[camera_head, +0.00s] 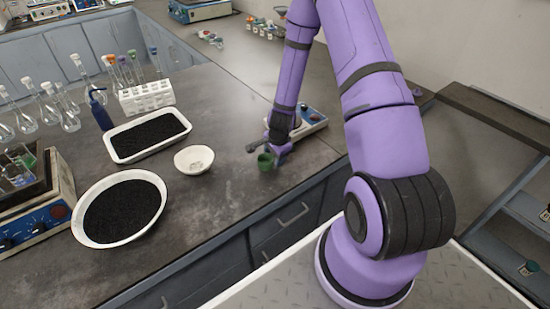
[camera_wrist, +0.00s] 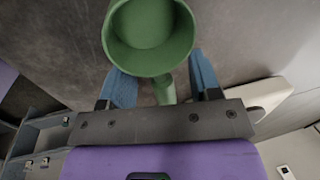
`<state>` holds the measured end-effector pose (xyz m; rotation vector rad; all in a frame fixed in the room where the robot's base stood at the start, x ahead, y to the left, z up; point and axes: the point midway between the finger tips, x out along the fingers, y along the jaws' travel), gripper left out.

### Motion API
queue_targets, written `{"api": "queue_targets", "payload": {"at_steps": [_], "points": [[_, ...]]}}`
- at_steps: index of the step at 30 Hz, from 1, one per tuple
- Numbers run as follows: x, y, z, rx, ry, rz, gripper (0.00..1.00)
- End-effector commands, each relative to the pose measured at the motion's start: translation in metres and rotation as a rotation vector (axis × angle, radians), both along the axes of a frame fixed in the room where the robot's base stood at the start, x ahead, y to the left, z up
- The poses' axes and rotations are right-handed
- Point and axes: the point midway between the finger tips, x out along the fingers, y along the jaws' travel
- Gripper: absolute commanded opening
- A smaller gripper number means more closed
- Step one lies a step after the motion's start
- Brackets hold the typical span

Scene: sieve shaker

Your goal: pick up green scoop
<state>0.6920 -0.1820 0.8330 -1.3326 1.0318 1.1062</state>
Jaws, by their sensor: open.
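The green scoop (camera_head: 265,162) stands on the dark bench top near the front edge, in front of the white device. In the wrist view its round open cup (camera_wrist: 149,35) is at the top centre, and its handle (camera_wrist: 164,89) points back toward my gripper. My gripper (camera_wrist: 163,72) is open, with one blue finger on each side of the handle. A gap shows between the fingers and the handle; I cannot tell whether either touches. In the head view my gripper (camera_head: 277,150) is at the scoop, partly hidden by my arm.
A small white bowl (camera_head: 194,159) stands left of the scoop. Farther left are a white tray (camera_head: 112,157) and a round white dish (camera_head: 77,228) with black grains. A white device (camera_head: 313,122) sits just behind the gripper. Bench is clear between bowl and scoop.

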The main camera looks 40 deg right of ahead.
Motion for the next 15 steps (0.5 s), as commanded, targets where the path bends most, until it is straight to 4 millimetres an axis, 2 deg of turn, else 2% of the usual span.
{"api": "queue_targets", "payload": {"at_steps": [5, 12, 15], "points": [[0.0001, 0.0000, 0.0002, 0.000, 0.000, 0.000, 0.57], [-0.0001, 0.0001, 0.0003, 0.000, 0.000, 0.000, 0.02], [0.0000, 0.0001, 0.0003, 0.000, 0.000, 0.000, 0.00]]}}
